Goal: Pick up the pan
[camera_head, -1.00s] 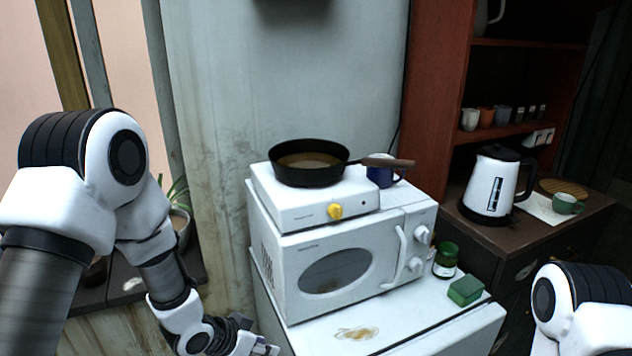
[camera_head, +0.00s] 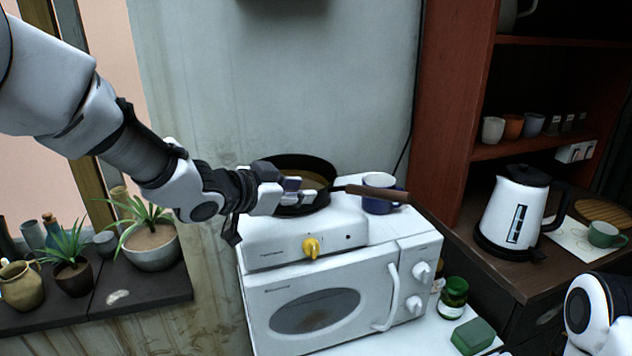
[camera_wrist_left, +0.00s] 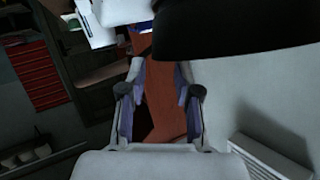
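The black pan (camera_head: 303,164) sits on the white hot plate (camera_head: 275,245) with the yellow knob. Its brown wooden handle (camera_head: 376,193) points right, in front of a dark blue mug (camera_head: 379,207). My left gripper (camera_head: 308,189) overlaps the pan's front left part in the head view; I cannot tell if it touches. In the left wrist view my left gripper (camera_wrist_left: 160,80) has its fingers apart with nothing held between them. The dark pan (camera_wrist_left: 240,30) fills the top right there, beside the fingers. My right gripper is out of view.
The hot plate stands on a white microwave (camera_head: 330,305). A kettle (camera_head: 516,210) stands on the dark cabinet at right. Potted plants (camera_head: 150,245) line the sill at left.

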